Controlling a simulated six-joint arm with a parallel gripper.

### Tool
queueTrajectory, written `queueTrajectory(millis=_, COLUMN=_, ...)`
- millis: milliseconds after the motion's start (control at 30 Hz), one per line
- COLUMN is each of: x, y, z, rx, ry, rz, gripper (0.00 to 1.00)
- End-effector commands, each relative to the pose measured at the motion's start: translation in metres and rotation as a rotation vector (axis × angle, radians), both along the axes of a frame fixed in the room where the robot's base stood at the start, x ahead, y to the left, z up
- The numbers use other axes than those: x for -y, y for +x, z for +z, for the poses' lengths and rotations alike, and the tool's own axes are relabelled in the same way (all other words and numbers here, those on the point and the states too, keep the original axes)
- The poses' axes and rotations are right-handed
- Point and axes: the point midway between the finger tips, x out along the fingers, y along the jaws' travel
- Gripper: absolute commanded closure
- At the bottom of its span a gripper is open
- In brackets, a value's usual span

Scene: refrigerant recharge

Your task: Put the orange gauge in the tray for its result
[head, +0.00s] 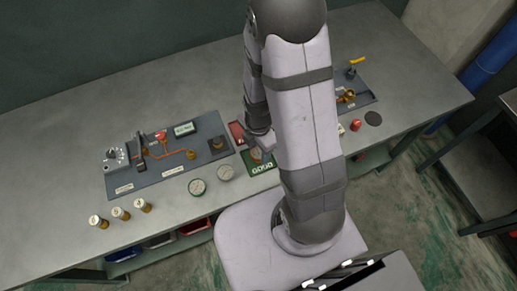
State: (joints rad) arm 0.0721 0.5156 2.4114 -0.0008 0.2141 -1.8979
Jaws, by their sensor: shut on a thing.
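My gripper (262,143) points down at the middle of the table, partly hidden by my own arm. It is shut on the orange gauge (256,154), of which only a small orange-brown part shows just below the fingers. The gauge is over or in the green tray (262,168), which has white lettering that seems to read GOOD; I cannot tell whether it touches the tray floor. A red tray (236,132) lies just behind the green one, partly covered by the gripper.
Two round pale gauges (197,187) (225,172) lie left of the green tray. A grey panel (150,180) with orange hose and fittings is at the left. Several brass cylinders (120,213) stand at the front left. Another panel with a yellow-handled valve (356,61) and a red knob (356,125) are at the right.

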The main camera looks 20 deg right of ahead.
Motion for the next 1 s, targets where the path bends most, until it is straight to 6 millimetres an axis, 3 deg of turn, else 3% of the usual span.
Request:
queueTrajectory(millis=233, x=0.0, y=0.0, z=-0.004, rx=0.0, ry=0.0, rz=0.0, gripper=0.8)
queueTrajectory(millis=267, x=0.0, y=0.0, z=-0.003, rx=0.0, ry=0.0, rz=0.0, gripper=0.52)
queueTrajectory(millis=300, x=0.0, y=0.0, z=-0.003, rx=0.0, ry=0.0, rz=0.0, gripper=0.42)
queueTrajectory(millis=333, x=0.0, y=0.0, z=-0.003, rx=0.0, ry=0.0, rz=0.0, gripper=0.4)
queueTrajectory(millis=767, x=0.0, y=0.0, z=0.002, rx=0.001, ry=0.0, rz=0.0, gripper=0.4)
queueTrajectory(millis=1000, x=0.0, y=0.001, z=0.02, rx=0.004, ry=0.0, rz=0.0, gripper=0.4)
